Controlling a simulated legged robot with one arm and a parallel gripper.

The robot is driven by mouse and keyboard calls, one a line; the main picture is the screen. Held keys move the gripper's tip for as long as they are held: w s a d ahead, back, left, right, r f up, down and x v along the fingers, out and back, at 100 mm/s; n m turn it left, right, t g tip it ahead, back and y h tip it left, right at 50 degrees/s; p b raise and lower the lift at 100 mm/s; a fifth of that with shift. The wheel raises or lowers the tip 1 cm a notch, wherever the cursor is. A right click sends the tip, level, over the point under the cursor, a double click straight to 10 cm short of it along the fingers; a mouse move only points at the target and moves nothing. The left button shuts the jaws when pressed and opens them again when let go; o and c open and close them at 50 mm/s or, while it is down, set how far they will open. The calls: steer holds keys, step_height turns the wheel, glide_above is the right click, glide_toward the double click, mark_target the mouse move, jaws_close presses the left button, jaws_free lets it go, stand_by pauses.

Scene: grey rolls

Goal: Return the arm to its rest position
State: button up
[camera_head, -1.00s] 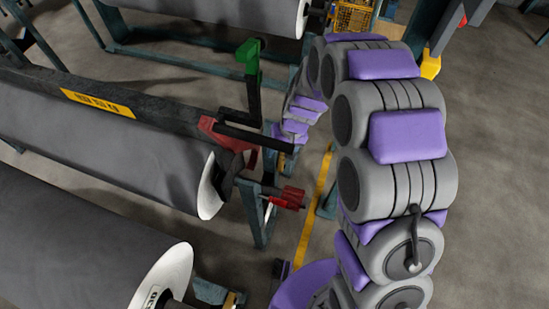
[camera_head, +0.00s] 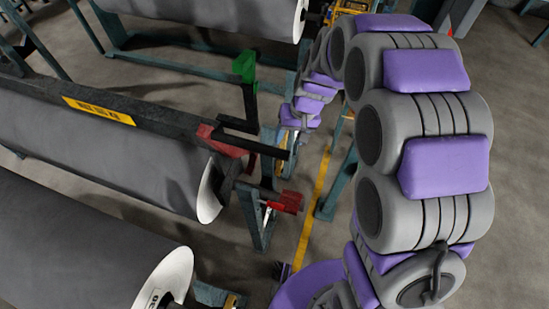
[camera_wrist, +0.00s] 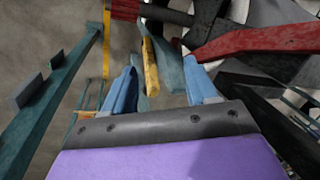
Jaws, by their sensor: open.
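My arm, with grey joints and purple pads, arches over the right half of the head view (camera_head: 425,110). Its far end hangs down beside the end of the middle grey roll. In the wrist view my gripper (camera_wrist: 162,88) has its two blue fingers spread apart. I see nothing held between them. A yellow piece (camera_wrist: 150,65) and a teal frame part show beyond the fingers.
A red-ended dark bar (camera_head: 240,138) and a red clamp (camera_head: 288,201) stand close to the arm's far end. A green handle (camera_head: 246,64) rises behind. Large grey rolls (camera_head: 90,145) fill the left. Floor with a yellow line (camera_head: 315,195) lies between the stands and my arm.

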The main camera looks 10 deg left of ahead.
steer(key=s+d+r+m+h, duration=0.1)
steer(key=s+d+r, duration=0.3)
steer(key=s+d, duration=0.3)
steer(key=s+d+r+m, duration=0.1)
steer(key=s+d+r, duration=0.3)
steer(key=s+d, duration=0.3)
steer(key=s+d+r+m+h, duration=0.1)
steer(key=s+d+r, duration=0.4)
steer(key=s, duration=0.9)
steer(key=shift+s+d+m+g+h, duration=0.3)
steer(key=shift+d+m+g, duration=0.15)
steer(key=shift+d, duration=0.8)
